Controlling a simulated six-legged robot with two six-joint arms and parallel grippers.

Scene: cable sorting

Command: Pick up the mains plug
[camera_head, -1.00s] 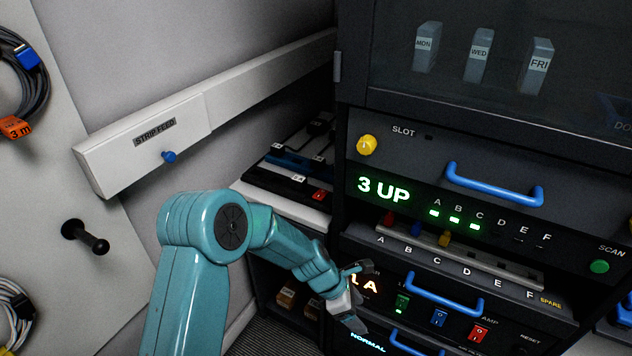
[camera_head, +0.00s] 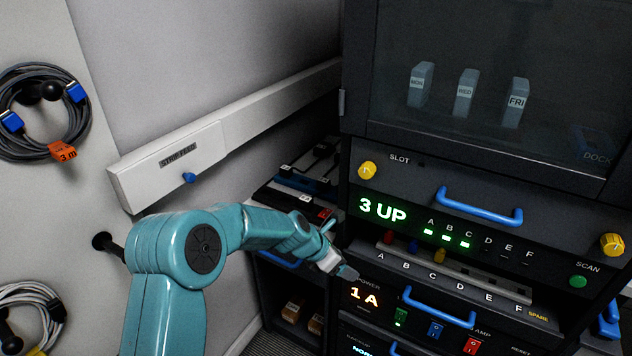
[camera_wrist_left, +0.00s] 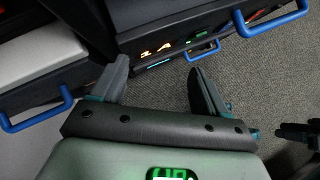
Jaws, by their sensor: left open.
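I cannot make out a mains plug for certain in either view. My left gripper (camera_head: 338,254) is just right of and below these strips, in front of the rack's left edge. In the left wrist view the left gripper (camera_wrist_left: 158,68) has its two fingers apart with nothing between them.
The rack has blue drawer handles (camera_head: 480,206), a socket row (camera_head: 455,270) and a lit power panel (camera_head: 365,297). A white strip-feed duct (camera_head: 180,165) runs along the wall. Coiled cables (camera_head: 45,110) hang on the left board. Carpet (camera_wrist_left: 262,75) lies open below.

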